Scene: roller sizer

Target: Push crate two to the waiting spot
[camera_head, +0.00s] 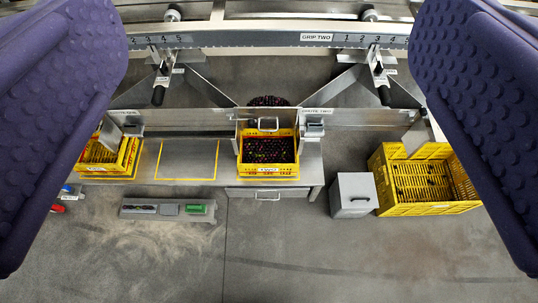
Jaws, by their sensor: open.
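A yellow crate (268,171) stands on the steel bench below the chute labelled two, filled with small dark red fruit; I take it as crate two. Its front label is too small to read. To its left, a yellow outlined rectangle (187,178) marks a bare patch of the bench, which looks like the waiting spot. The crate is outside this outline, with a narrow strip between them. My gripper (268,140) is open, its two purple dotted fingers wide apart at the left and right picture edges. It holds nothing, and the crate appears between the fingers, farther away.
Another yellow crate (128,160) sits at the bench's left, partly hidden by my left finger. A grey cabinet (353,195) and a large yellow bin (430,208) stand at right. A grey tray (168,210) lies in front of the bench. The foreground floor (280,255) is clear.

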